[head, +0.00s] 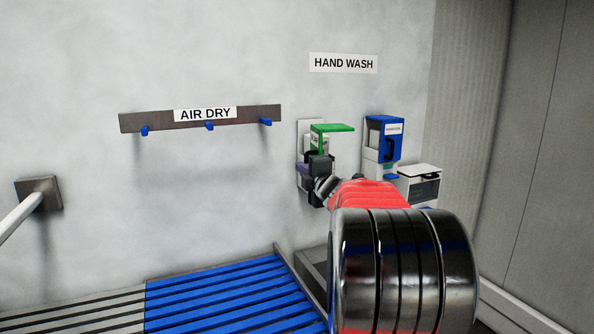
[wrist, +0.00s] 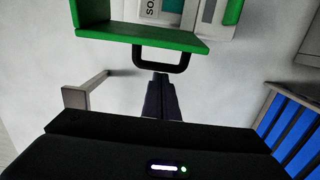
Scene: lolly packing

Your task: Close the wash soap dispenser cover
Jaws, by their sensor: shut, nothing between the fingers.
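The soap dispenser (head: 304,133) is on the wall under the HAND WASH sign, partly hidden by my gripper. Its green cover (head: 337,127) stands open, sticking out roughly level from the wall. In the wrist view the green cover (wrist: 150,40) fills the upper part, with a white label starting "SO" behind it. A black loop handle (wrist: 178,67) is on the cover's edge. My gripper (wrist: 161,78) is shut and empty, its fingertips close to the handle; I cannot tell whether they touch. In the head view my gripper (head: 318,160) is just below the cover.
A blue-covered dispenser (head: 385,138) hangs to the right, with a white box (head: 420,172) beside it. A rail with blue hooks (head: 210,126) is on the wall to the left. A blue slatted bench (head: 230,305) is at the bottom.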

